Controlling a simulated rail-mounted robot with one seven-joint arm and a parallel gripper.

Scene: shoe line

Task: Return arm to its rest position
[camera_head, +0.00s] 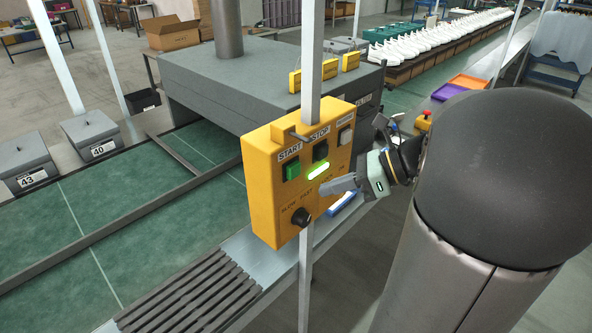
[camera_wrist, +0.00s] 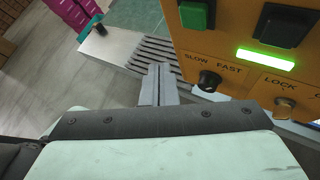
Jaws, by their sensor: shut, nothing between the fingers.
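My gripper (camera_head: 338,184) is shut and empty in front of the yellow control box in the head view; its shut fingers (camera_wrist: 158,84) point forward in the wrist view, at the left of the box. The yellow control box (camera_head: 262,196) is mounted on an upright post and carries a green START button (camera_head: 292,170), a dark STOP button (camera_head: 320,150), a lit green bar (camera_head: 318,171) and a black SLOW/FAST knob (camera_head: 300,217). In the wrist view the knob (camera_wrist: 209,81) is just right of my fingertips, and a key lock (camera_wrist: 285,106) is further right. Whether the fingers touch the box cannot be told.
The green conveyor (camera_head: 130,220) runs under a grey machine housing (camera_head: 270,75) behind the box. The post (camera_head: 306,285) and metal rail edge stand close to my arm. Floor at the lower right (camera_head: 365,270) is clear.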

